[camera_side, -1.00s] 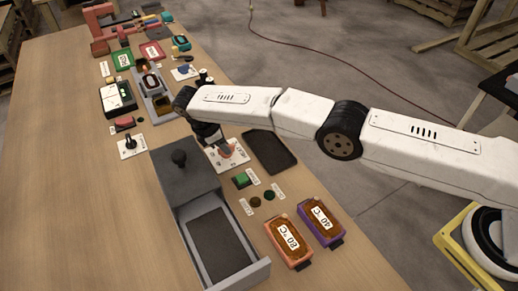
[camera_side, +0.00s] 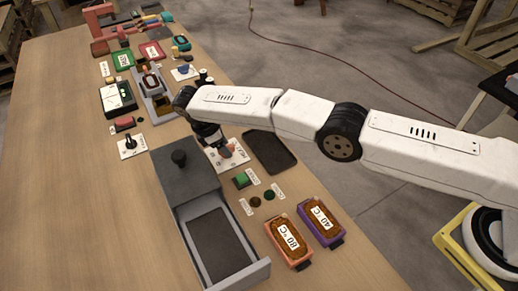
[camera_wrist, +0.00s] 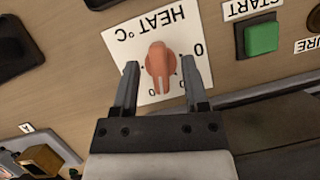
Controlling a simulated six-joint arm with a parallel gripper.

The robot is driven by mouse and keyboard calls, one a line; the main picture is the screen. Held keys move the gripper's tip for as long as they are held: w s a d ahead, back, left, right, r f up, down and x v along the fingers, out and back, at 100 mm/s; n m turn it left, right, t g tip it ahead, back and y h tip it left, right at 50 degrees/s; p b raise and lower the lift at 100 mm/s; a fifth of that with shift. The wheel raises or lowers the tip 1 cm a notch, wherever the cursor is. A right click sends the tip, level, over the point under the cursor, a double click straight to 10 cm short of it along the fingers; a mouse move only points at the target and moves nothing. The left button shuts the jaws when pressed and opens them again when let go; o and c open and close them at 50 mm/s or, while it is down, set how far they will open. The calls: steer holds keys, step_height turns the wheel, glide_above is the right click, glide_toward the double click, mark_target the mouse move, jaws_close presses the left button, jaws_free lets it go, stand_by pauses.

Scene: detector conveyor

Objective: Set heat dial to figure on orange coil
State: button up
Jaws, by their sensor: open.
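The heat dial is a salmon-orange knob (camera_wrist: 160,62) on a white plate marked HEAT °C (camera_wrist: 118,42). In the wrist view the plate's lettering is upside down and the knob's narrow end points down, toward my gripper's body. My gripper (camera_wrist: 160,68) is open, with one finger on each side of the knob and a gap at both sides. The side view also shows the dial's plate (camera_side: 238,158) under my gripper. The orange coil (camera_side: 288,241) lies at the table's front right. Its white label shows upside down, and I cannot tell whether it reads 60 or 80 °C.
A purple-framed coil (camera_side: 321,222) labelled 40 °C lies right of the orange one. A green START button (camera_wrist: 261,38) is beside the dial plate. A grey box with an open drawer (camera_side: 238,277) and a dark tray (camera_side: 268,152) are close by.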

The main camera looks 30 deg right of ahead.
mark_target(230, 146)
steer(key=shift+r, duration=0.15)
steer(key=shift+r, duration=1.5)
steer(key=s+d+r, duration=0.5)
steer(key=s+r, duration=0.4)
steer(key=s, duration=0.4)
steer(key=shift+d+r, duration=0.2)
steer(key=shift+r, duration=0.15)
steer(key=shift+w+f, duration=0.1)
